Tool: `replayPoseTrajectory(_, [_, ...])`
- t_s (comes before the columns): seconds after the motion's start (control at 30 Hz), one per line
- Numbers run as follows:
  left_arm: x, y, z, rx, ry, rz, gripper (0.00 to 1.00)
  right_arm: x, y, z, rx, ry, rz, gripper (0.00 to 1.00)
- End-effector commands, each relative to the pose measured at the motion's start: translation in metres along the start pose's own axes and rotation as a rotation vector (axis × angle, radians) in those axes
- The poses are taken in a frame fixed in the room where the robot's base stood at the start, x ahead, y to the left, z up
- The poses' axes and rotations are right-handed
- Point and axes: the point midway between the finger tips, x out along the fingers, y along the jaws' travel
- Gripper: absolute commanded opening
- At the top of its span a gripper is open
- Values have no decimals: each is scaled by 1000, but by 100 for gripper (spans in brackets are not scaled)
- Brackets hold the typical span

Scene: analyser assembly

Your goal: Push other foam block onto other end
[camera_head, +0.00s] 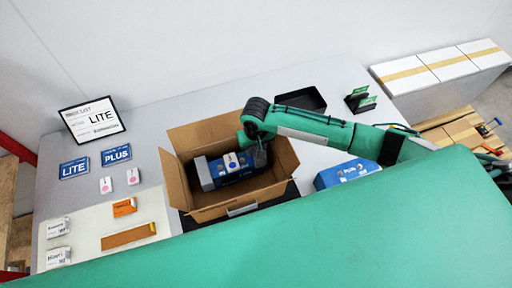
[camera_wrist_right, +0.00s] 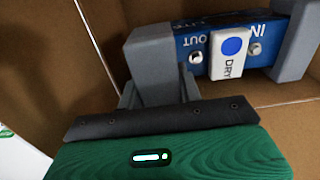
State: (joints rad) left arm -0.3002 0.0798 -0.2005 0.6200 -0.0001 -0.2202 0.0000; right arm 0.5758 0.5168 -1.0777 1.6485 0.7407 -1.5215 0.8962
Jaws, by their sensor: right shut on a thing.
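The blue analyser unit (camera_head: 232,165) lies in the open cardboard box (camera_head: 212,211), with a white DRY cartridge (camera_wrist_right: 230,54) on it. One grey foam block (camera_head: 206,174) is on its left end in the head view; it also shows at the right in the wrist view (camera_wrist_right: 298,45). The other grey foam block (camera_wrist_right: 154,60) is at the opposite end, against or around the blue body (camera_wrist_right: 195,44); its exact fit is hidden. My right gripper (camera_head: 260,156) reaches down into the box and is shut on this second block. My left gripper is not in view.
Box flaps stand open around the unit. A black tray (camera_head: 300,99) and a small green-and-black stand (camera_head: 361,100) are behind to the right. A blue box (camera_head: 346,173) lies right of the carton. Cards, labels and an orange-brown strip (camera_head: 128,236) lie on the left.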

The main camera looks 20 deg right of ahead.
Motion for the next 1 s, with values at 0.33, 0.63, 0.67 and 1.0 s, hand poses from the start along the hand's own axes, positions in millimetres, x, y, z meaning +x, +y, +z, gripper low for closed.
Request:
replayPoseTrajectory(0.33, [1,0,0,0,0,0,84,2,0,0,0,0,0,14])
replayPoseTrajectory(0.63, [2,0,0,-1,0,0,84,6,0,0,1,0,0,14])
replayPoseTrajectory(0.67, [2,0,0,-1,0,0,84,6,0,0,1,0,0,14])
replayPoseTrajectory(1.0, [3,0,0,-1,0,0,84,10,0,0,0,0,0,14])
